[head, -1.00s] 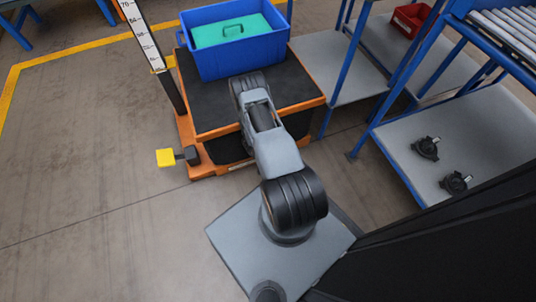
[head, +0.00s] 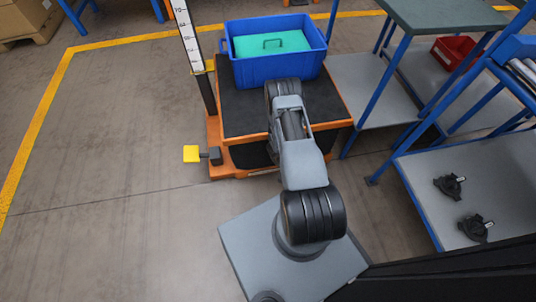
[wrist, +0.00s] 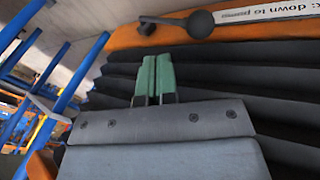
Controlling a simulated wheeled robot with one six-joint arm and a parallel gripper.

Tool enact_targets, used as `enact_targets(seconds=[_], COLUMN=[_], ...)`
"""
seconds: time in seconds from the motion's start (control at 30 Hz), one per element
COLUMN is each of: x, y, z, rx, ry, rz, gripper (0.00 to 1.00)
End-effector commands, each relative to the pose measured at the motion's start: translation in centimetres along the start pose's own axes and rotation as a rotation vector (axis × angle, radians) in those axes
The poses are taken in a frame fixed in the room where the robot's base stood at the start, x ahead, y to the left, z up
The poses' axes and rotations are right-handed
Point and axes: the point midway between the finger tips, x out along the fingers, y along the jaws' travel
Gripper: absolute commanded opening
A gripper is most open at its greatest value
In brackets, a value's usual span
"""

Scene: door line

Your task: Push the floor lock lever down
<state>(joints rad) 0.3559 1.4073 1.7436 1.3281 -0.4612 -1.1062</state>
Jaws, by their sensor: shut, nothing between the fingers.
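In the wrist view, a dark lever (wrist: 200,24) with a round hub and a thin bar reaching left lies against an orange panel (wrist: 235,30). Black bellows folds (wrist: 220,70) lie behind the fingers. In the head view, my arm hides the gripper and that lever is not visible.
The orange lift cart (head: 240,172) carries a blue bin (head: 275,70). A yellow pedal (head: 191,154) sticks out at its left. A blue-framed shelf (head: 440,185) with black parts stands at the right. Floor at the left is clear.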

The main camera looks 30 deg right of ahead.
Motion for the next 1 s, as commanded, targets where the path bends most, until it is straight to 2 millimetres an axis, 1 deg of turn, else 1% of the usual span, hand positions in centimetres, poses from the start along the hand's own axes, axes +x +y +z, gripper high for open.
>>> enact_targets(seconds=[0.03, 0.1, 0.3, 0.5, 0.7, 0.8, 1.0], x=[-1.8, -3.5, -8.3, -12.5, -15.3, -16.3, -17.2], y=[-0.3, -0.9, -2.4, -3.8, -4.8, -5.1, -5.5], z=[0.0, 0.1, 0.6, 1.0, 1.3, 1.4, 1.6], rx=[-0.005, -0.005, -0.005, -0.005, -0.002, -0.004, -0.002], ry=[0.004, 0.004, 0.005, 0.005, 0.005, 0.004, 0.003], rz=[-0.001, 0.000, 0.000, 0.001, 0.001, 0.002, 0.002], gripper=[0.00, 0.00, 0.00, 0.00, 0.00, 0.00, 0.00])
